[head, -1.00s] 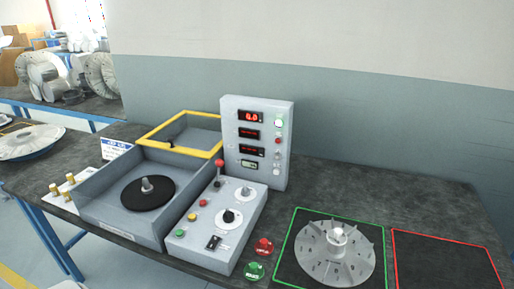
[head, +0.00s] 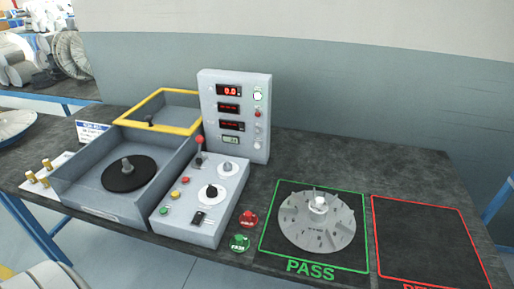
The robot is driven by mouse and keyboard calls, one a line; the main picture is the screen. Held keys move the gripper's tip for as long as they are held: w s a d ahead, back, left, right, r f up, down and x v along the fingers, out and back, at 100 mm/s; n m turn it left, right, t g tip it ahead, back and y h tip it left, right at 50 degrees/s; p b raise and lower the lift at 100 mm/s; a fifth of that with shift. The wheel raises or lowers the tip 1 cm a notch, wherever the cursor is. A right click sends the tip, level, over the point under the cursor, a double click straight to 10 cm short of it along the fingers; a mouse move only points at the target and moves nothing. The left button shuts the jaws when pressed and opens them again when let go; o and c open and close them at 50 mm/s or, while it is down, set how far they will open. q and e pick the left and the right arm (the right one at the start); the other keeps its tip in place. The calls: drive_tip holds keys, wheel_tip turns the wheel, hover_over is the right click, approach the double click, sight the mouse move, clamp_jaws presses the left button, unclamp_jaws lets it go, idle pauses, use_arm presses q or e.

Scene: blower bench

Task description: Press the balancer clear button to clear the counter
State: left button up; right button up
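The balancer stands on the dark bench. Its upright grey display panel (head: 237,117) shows a red 0.0 reading on top and two dimmer red displays below. A column of small round buttons (head: 257,114) runs down the panel's right side; their labels are too small to read, so I cannot tell which is the clear button. Neither of my grippers shows in the head view.
A finned impeller (head: 316,222) lies in the green PASS square (head: 275,252). The red-outlined square (head: 425,240) beside it is empty. A red button (head: 248,219) and a green button (head: 239,243) sit on the bench. The open grey tray (head: 75,187) holds a black disc (head: 129,174).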

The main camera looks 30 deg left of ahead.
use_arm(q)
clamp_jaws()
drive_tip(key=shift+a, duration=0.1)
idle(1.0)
